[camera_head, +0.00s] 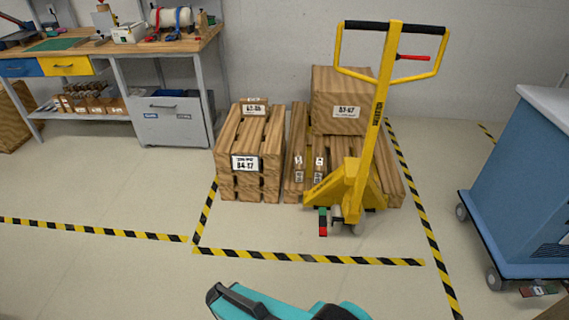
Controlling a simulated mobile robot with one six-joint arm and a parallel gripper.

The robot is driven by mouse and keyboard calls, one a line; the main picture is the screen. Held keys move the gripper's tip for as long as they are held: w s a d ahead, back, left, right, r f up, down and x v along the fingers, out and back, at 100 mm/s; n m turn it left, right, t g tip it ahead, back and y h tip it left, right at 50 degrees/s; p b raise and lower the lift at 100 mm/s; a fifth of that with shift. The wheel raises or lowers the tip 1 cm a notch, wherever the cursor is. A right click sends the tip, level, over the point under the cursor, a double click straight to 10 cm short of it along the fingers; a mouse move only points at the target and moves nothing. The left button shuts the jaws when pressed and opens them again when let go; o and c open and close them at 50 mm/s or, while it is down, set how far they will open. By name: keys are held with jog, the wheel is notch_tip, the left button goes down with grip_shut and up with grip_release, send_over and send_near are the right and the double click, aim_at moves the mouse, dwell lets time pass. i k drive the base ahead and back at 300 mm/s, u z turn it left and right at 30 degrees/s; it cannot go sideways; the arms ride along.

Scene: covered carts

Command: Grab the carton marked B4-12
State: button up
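I cannot read the mark B4-12 on anything in view. A slatted wooden crate (230,183) on the floor bears a label that seems to read B4-17. A small wood-brown box (254,100) sits on top of it, its label too small to read surely. A large wood-brown box (343,82) rests on the wooden stack to the right. Its label looks like B3-67, but is blurred. Small labels low on that stack are illegible.
A yellow pallet jack (352,185) stands in front of the right stack and partly hides it. Yellow-black tape (310,259) marks the floor around them. A workbench (110,45) stands at left, a blue covered cart (530,190) at right. The floor in front is mostly clear.

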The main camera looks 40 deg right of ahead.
aim_at(298, 167)
jog(key=i, duration=1.4)
jog(key=z, duration=0.4)
